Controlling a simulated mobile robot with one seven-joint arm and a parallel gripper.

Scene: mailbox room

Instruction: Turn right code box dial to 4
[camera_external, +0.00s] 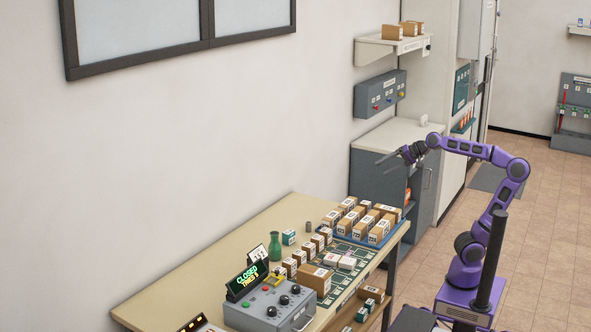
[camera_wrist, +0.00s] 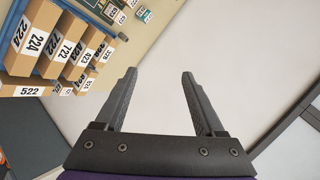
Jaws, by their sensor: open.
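A grey code box (camera_external: 270,306) with black dials on its sloped top stands at the near end of the table. The right dial (camera_external: 295,289) is the one farthest right in its row; its setting is too small to read. A lit sign (camera_external: 247,281) behind the dials shows "CLOSED" and "TRIES" in green. My gripper (camera_external: 383,160) is open and empty, raised beyond the far end of the table and well away from the code box. In the wrist view my gripper (camera_wrist: 160,72) has its fingers apart with nothing between them.
A blue tray (camera_external: 372,241) of numbered boxes sits at the table's far end. A grey cabinet (camera_external: 375,172) and a wall panel (camera_external: 380,94) are near my gripper. The floor (camera_external: 545,215) at right is clear.

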